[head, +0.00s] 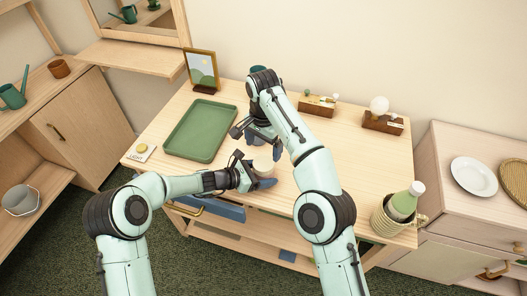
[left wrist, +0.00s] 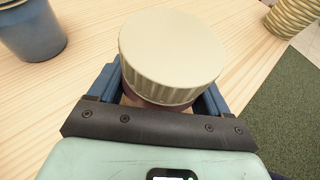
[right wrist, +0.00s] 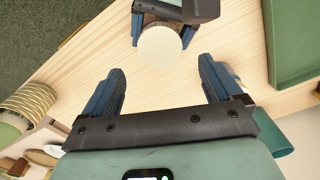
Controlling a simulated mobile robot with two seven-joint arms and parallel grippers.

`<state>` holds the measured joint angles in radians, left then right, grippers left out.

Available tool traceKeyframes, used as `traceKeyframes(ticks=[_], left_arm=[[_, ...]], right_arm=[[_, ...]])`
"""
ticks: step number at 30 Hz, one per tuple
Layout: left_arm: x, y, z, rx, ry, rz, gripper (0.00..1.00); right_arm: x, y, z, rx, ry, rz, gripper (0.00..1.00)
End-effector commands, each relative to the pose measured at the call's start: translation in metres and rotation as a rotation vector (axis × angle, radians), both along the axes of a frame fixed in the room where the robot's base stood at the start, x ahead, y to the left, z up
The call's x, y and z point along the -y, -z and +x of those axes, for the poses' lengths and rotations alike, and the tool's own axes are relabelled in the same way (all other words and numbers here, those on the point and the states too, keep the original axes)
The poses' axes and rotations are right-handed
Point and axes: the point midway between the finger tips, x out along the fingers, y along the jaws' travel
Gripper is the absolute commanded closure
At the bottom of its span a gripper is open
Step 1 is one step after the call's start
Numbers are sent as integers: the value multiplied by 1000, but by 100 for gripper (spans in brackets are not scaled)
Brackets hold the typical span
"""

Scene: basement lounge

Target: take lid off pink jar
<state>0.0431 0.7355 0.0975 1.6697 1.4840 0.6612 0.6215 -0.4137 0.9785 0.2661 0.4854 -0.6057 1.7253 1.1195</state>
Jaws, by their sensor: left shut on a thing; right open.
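The pink jar (left wrist: 150,102) stands on the table with a wide, cream, ribbed lid (left wrist: 170,52) on it. Only a narrow dusky-pink strip of the jar shows under the lid in the left wrist view. My left gripper (left wrist: 160,98) is shut around the jar below the lid, one blue finger on each side. The lid also shows in the head view (head: 263,165) and in the right wrist view (right wrist: 160,48). My right gripper (right wrist: 160,88) is open and empty above the table, pointing towards the lid but apart from it.
A green tray (head: 201,131) lies left of the grippers. A picture frame (head: 202,71) stands behind it. A blue-grey cup (left wrist: 32,30) stands near the jar. A basket (head: 385,219) with a green bottle (head: 404,203) is at the right edge. Bare tabletop lies right of my right arm.

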Motion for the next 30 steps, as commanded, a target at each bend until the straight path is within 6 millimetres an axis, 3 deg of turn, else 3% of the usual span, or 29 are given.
traceKeyframes(ticks=[8, 21, 30], left_arm=[[0, 0, 0, 0, -1, 0, 100], [0, 0, 0, 1, 0, 0, 100], [0, 0, 0, 0, 0, -1, 100]], right_arm=[[2, 13, 0, -5, 46, -3, 8], [1, 70, -1, -3, 44, -1, 8], [1, 76, 0, -2, 45, 1, 8]])
